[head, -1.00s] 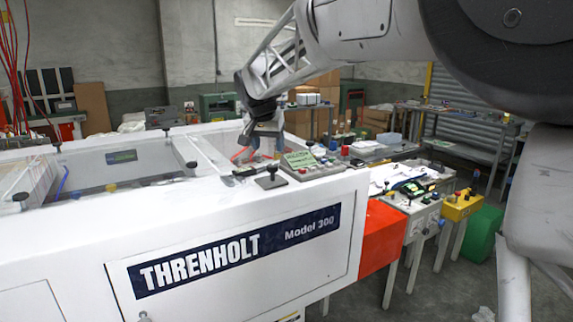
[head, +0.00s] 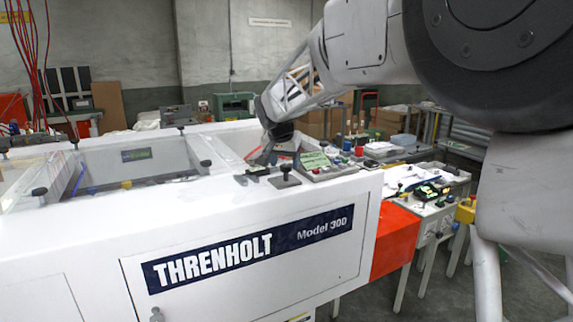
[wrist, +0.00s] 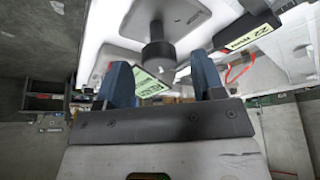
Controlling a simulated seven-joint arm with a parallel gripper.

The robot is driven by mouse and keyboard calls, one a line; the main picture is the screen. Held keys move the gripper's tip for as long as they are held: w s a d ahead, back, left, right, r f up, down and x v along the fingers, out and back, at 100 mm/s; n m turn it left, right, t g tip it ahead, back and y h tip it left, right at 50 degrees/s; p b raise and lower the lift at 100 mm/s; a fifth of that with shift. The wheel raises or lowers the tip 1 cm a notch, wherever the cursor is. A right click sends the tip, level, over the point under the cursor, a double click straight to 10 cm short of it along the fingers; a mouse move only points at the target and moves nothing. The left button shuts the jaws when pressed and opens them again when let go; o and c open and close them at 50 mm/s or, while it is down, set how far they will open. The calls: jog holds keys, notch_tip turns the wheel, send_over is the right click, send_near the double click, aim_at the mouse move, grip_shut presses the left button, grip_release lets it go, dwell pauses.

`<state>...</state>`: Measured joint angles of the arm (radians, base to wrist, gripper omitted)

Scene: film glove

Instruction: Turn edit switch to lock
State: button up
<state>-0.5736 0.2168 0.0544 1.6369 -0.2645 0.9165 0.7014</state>
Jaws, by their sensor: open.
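A black knob (wrist: 158,52) on a grey square plate (wrist: 185,18) shows in the wrist view, between and beyond my fingers. A similar black knob (head: 285,168) stands on the white machine's top in the head view. I cannot read any edit or lock marking, so I cannot tell which control is the edit switch. My gripper (wrist: 160,62) is open, with its two blue fingers apart and nothing held. In the head view my gripper (head: 265,152) is low over the machine top, near the small panel with a pale green display (head: 315,160). Contact with the knob cannot be told.
The white machine (head: 250,220) has open recessed bays at left. An orange box (head: 395,240) and a cluttered bench (head: 435,180) stand at right.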

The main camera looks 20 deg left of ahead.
jog(key=shift+w+f, duration=0.2)
jog(key=shift+f, duration=0.3)
jog(key=c, duration=0.9)
